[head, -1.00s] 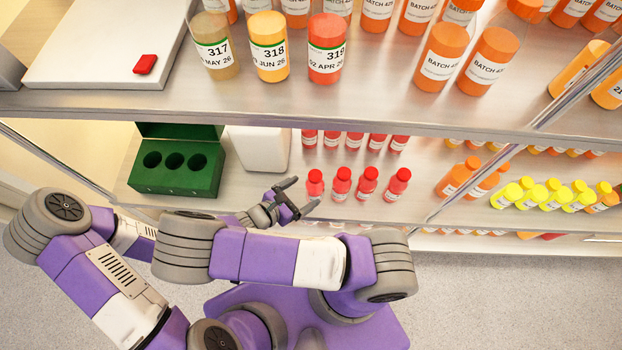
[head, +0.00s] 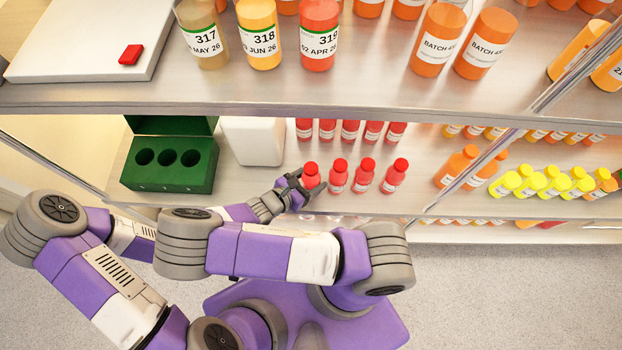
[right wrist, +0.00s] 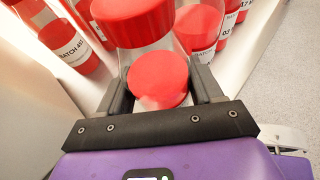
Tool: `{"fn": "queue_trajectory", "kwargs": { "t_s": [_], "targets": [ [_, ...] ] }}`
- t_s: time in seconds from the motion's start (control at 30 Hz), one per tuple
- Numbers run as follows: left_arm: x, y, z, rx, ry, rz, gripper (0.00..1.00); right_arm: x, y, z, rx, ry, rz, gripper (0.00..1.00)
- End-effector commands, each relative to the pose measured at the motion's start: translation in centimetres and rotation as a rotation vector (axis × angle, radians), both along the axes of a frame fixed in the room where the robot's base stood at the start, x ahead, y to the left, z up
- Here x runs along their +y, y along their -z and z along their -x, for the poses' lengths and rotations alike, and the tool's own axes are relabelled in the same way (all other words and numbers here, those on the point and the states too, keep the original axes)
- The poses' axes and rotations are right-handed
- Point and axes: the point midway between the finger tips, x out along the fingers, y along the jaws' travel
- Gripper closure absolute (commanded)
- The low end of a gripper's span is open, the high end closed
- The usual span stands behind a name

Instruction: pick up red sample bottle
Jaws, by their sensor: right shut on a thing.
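My right gripper (head: 297,186) is shut on a small red-capped bottle (head: 311,175), the leftmost of the front row on the lower shelf. On the upper shelf stands a red bottle labelled 319 (head: 319,38), beside yellow bottle 318 (head: 259,35) and tan bottle 317 (head: 202,35). My left gripper is not in view.
More red bottles (head: 338,177) stand close on the right, with another row (head: 350,131) behind. A green three-hole rack (head: 172,165) and a white box (head: 254,142) are to the left. The upper shelf edge (head: 300,108) hangs above. Orange bottles (head: 456,167) stand further right.

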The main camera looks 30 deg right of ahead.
Motion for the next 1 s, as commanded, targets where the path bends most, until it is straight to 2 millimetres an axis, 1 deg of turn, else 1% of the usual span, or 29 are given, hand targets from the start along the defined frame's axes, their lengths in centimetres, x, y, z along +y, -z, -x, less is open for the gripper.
{"fn": "queue_trajectory", "kwargs": {
  "t_s": [0.03,0.1,0.3,0.4,0.47,0.7,0.8,1.0],
  "targets": [
    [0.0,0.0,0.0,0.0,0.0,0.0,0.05,0.0,0.0,0.0,0.0,0.0,0.0,0.65],
    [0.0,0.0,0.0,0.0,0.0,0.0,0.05,0.0,0.0,0.0,0.0,0.0,0.0,0.76],
    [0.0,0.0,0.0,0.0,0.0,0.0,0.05,0.0,-0.1,0.0,0.0,0.0,0.001,0.76],
    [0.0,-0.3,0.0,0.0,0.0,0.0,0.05,0.0,-0.6,0.0,-0.001,0.0,0.001,0.76],
    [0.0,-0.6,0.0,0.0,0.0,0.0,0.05,0.0,-1.4,0.0,-0.002,0.001,0.001,0.76],
    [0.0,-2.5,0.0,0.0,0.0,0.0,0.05,0.1,-6.4,0.0,-0.003,0.001,-0.003,0.76],
    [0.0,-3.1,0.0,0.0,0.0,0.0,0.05,0.0,-8.2,0.0,-0.001,0.001,-0.002,0.76],
    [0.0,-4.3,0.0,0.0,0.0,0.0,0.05,0.0,-10.6,0.0,-0.001,0.0,0.0,0.76]
  ]
}}
